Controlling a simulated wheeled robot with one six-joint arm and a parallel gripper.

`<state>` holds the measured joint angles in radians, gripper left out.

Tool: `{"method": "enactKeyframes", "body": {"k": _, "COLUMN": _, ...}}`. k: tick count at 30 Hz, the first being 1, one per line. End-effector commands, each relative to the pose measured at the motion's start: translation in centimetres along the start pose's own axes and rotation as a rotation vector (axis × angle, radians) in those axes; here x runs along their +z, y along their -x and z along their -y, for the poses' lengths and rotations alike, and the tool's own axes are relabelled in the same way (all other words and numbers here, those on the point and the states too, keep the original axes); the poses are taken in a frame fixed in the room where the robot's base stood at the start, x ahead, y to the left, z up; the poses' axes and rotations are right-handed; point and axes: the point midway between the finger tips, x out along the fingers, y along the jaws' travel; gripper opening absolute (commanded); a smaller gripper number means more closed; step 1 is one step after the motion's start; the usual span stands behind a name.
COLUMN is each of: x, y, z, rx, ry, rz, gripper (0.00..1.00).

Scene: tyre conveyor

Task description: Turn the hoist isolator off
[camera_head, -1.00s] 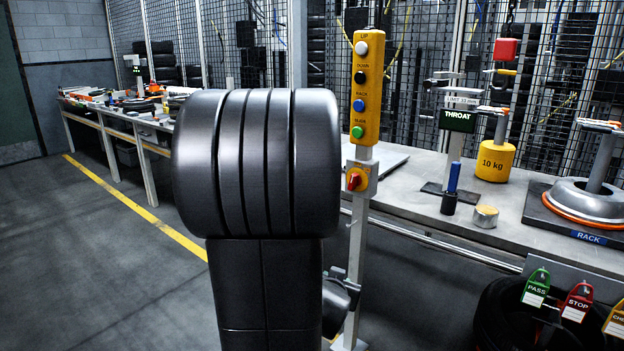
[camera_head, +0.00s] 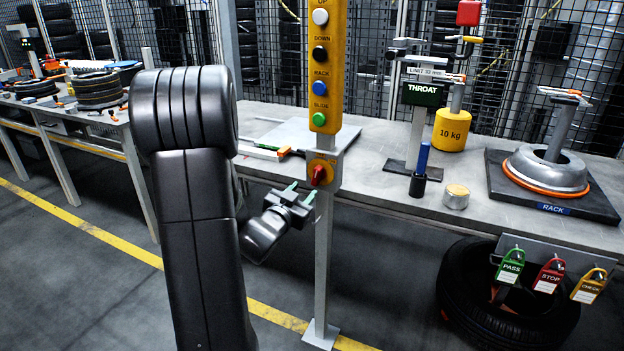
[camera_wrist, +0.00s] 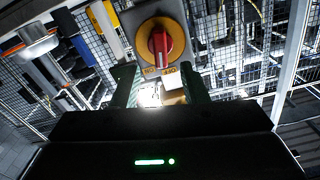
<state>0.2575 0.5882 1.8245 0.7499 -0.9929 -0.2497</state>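The hoist isolator (camera_head: 321,172) is a red rotary knob on a yellow disc, fixed to a grey box on the post below the yellow button pendant (camera_head: 322,66). In the wrist view the red knob (camera_wrist: 161,46) stands above and between my finger lines, with small yellow labels under it that I cannot read surely. The knob's handle looks about upright there. My gripper (camera_head: 290,192) is just left of and slightly below the isolator. Its two green-tipped fingers are apart with nothing between them. It also shows in the wrist view (camera_wrist: 158,88), not touching the knob.
The post (camera_head: 321,260) stands on the floor before a grey workbench (camera_head: 380,190). The bench holds the THROAT gauge (camera_head: 422,93), a 10 kg weight (camera_head: 452,130) and the RACK stand (camera_head: 552,190). PASS (camera_head: 510,265), STOP (camera_head: 549,276) and CHECK (camera_head: 588,287) tags hang at lower right above a tyre (camera_head: 470,300).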

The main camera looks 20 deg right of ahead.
Motion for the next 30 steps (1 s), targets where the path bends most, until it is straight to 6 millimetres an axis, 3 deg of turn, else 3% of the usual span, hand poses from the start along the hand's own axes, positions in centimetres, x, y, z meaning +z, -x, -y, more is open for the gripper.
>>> {"method": "enactKeyframes", "body": {"k": 3, "x": 0.0, "y": -2.7, "z": -0.1, "rx": 0.003, "ry": 0.000, "rz": -0.001, "gripper": 0.40}}
{"method": "enactKeyframes", "body": {"k": 10, "x": 0.0, "y": -6.4, "z": 0.0, "rx": 0.000, "ry": 0.000, "rz": 0.000, "gripper": 0.40}}
{"method": "enactKeyframes", "body": {"k": 15, "x": 0.0, "y": -7.7, "z": 0.0, "rx": 0.000, "ry": 0.000, "rz": 0.001, "gripper": 0.40}}
{"method": "enactKeyframes", "body": {"k": 24, "x": 0.0, "y": -7.9, "z": 0.0, "rx": -0.001, "ry": 0.000, "rz": 0.002, "gripper": 0.40}}
{"method": "enactKeyframes", "body": {"k": 30, "x": 0.0, "y": -7.8, "z": 0.0, "rx": -0.001, "ry": 0.000, "rz": 0.001, "gripper": 0.03}}
